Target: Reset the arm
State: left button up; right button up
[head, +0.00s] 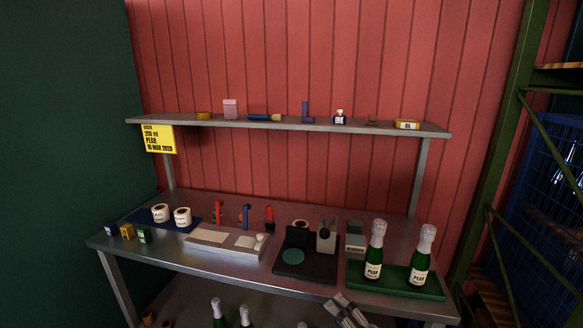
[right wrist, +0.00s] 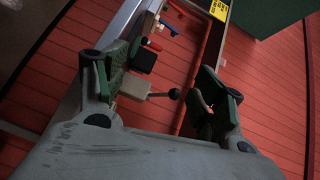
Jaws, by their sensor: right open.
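My right gripper (head: 347,312) shows at the bottom edge of the head view, in front of the metal workbench (head: 330,301). In the right wrist view my right gripper (right wrist: 165,72) has its two fingers spread wide with nothing held between them. A pale block and a lever with a dark ball (right wrist: 174,93) show beyond the fingers, apart from them. My left gripper is not in view.
Two foil-topped bottles (head: 374,262) stand on a green tray (head: 395,286) at the bench's right. A dark fixture (head: 312,266), a grey tray (head: 207,248) and label rolls (head: 182,217) stand leftward. A shelf (head: 290,122) with small items runs above.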

jog(key=s+d+f+n+g+h, duration=0.4)
jog(key=s+f+n+g+h, duration=0.2)
jog(key=s+f+n+g, duration=0.5)
jog(key=s+d+f+h, duration=0.3)
jog(key=s+d+f, duration=0.2)
jog(key=d, duration=0.2)
notch_tip(320, 180, down, 32)
jog(key=s, duration=0.1)
jog(key=s+d+f+g, duration=0.1)
jog(key=s+d+f, duration=0.2)
jog(key=s+f, duration=0.7)
jog(key=s+d+f+n, duration=0.1)
jog(key=s+d+f, duration=0.2)
jog(key=s+f, duration=0.7)
jog(key=shift+s+d+f+g+h, duration=0.2)
jog(key=shift+s+d+g+h, duration=0.2)
jog(key=shift+s, duration=0.85)
